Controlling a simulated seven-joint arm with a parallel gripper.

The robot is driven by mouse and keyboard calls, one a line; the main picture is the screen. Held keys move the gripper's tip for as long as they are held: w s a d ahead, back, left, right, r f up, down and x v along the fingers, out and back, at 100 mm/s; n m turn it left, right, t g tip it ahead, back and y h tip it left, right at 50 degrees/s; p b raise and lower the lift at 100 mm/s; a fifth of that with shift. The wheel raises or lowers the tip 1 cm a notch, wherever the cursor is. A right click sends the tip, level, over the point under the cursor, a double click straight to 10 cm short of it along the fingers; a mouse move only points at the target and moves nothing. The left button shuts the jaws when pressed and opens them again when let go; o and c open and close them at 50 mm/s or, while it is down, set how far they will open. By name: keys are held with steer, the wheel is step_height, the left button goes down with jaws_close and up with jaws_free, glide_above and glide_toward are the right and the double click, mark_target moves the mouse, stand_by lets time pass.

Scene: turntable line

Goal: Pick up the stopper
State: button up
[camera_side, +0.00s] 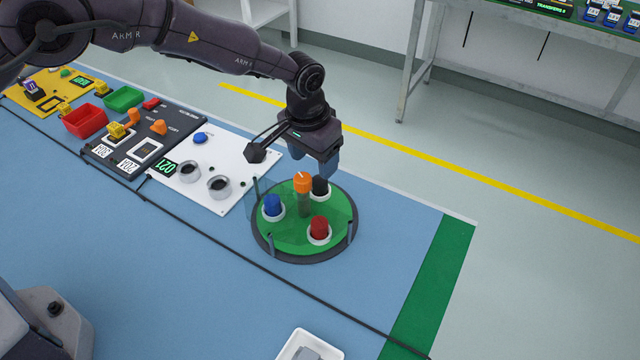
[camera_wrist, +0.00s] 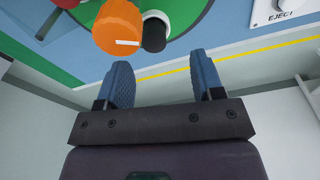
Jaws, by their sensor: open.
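A green turntable (camera_side: 285,238) with a dark rim carries a blue plug (camera_side: 272,205), a red plug (camera_side: 319,228) and a black plug (camera_side: 320,187), each upright in a white ring. I cannot tell which of these is the stopper. An orange knob (camera_side: 302,183) tops a post in the middle. My gripper (camera_side: 324,172) is above the far side of the turntable, close to the black plug. In the wrist view my gripper (camera_wrist: 163,77) is open with nothing between its blue fingers. The black plug (camera_wrist: 154,35) and orange knob (camera_wrist: 121,26) are beyond the fingertips.
Thin posts and a clear panel stand around the turntable rim. A white panel (camera_side: 238,160) with two grey rings and a blue button (camera_side: 200,138) lies to the left. A white tray (camera_side: 311,342) is in front. The blue table right of the turntable is clear.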

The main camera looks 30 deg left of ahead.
mark_target(320, 186)
steer(key=shift+w+d+f, duration=0.1)
steer(key=shift+d+f, duration=0.05)
steer(key=shift+f, duration=0.8)
steer(key=shift+w+d+f, duration=0.1)
steer(key=shift+d+f, duration=0.05)
steer(key=shift+f, duration=0.8)
steer(key=shift+w+d+f, duration=0.1)
steer(key=shift+d+f, duration=0.05)
steer(key=shift+f, duration=0.8)
steer(key=c, duration=1)
